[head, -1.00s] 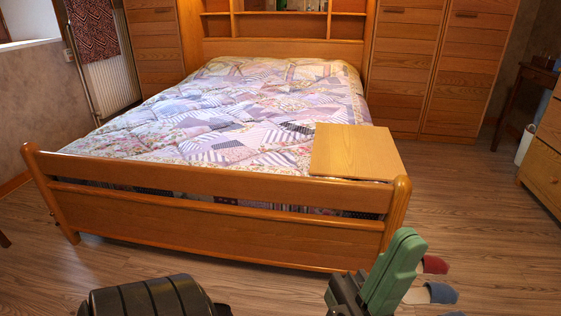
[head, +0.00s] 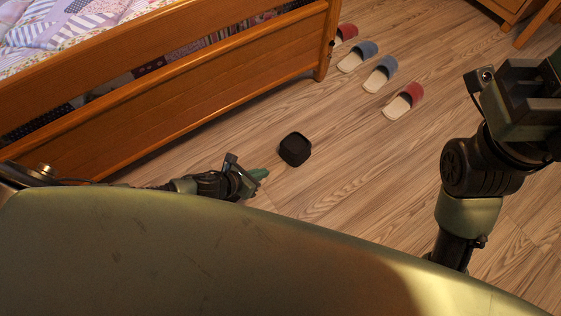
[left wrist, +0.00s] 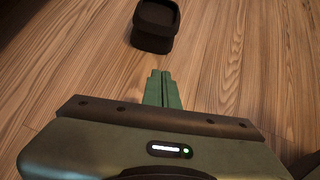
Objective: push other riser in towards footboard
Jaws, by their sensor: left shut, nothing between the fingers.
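A small black riser (head: 295,149) with a recessed top stands on the wood floor, out from the bed's footboard (head: 190,100). It also shows at the top of the left wrist view (left wrist: 155,27). My left gripper (head: 264,174) is low by the floor, to the left of and nearer than the riser. In the left wrist view its green fingers (left wrist: 161,76) are together, empty, and point at the riser with a small gap. My right arm's end (head: 525,100) is raised at the right; its fingertips are not clear. No other riser shows.
Several slippers, including a blue one (head: 380,76) and a red one (head: 404,101), lie on the floor past the bed's corner post (head: 326,45). The floor between riser and footboard is clear. A wooden furniture piece (head: 497,10) stands at the top right.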

